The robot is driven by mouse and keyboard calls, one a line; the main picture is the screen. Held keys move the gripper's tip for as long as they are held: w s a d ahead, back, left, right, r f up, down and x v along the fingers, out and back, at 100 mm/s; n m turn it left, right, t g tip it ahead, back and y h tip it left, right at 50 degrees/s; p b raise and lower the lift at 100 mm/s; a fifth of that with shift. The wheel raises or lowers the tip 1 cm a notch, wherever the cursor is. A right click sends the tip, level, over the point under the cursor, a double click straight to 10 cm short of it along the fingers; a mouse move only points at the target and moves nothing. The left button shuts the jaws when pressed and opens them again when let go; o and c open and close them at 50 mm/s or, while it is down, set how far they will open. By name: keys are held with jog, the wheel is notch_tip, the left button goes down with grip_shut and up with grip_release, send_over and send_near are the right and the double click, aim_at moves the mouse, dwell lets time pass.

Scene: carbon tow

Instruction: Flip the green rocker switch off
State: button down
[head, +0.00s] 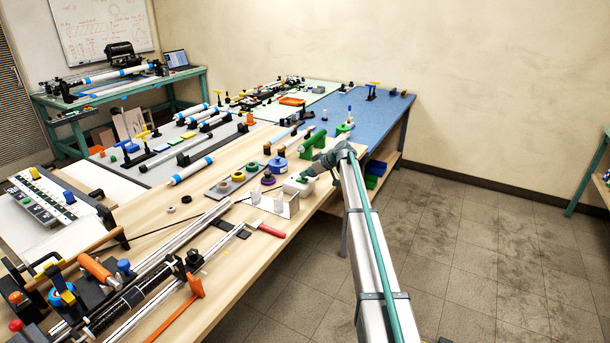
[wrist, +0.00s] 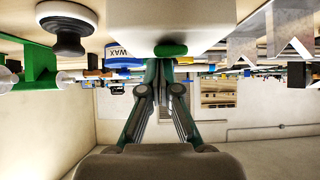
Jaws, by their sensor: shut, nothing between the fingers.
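The green rocker switch (wrist: 171,49) sits on a white box in the wrist view, where the picture is upside down. The white box (head: 297,186) stands near the right edge of the wooden bench in the head view. My gripper (head: 310,173) reaches that box from the right. In the wrist view my gripper (wrist: 164,64) is shut and empty, its fingertips close beside the green rocker. I cannot tell whether they touch it. The rocker's tilt is not clear.
A blue wax tin (head: 277,165) stands just behind the box. Green stands (head: 312,142) are behind my gripper. The floor to the right is open.

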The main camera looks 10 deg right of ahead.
jog(key=shift+w+r, duration=0.1)
jog(key=shift+r, duration=0.4)
jog(key=r, duration=0.2)
jog(key=shift+w+a+r, duration=0.15)
jog(key=shift+a+r, duration=0.05)
jog(key=shift+r, duration=0.1)
jog(key=s+d+r+b, duration=0.3)
jog(key=s+d+r, duration=0.1)
jog(key=r, duration=0.4)
jog(key=shift+d+r, duration=0.2)
jog(key=shift+r, duration=0.05)
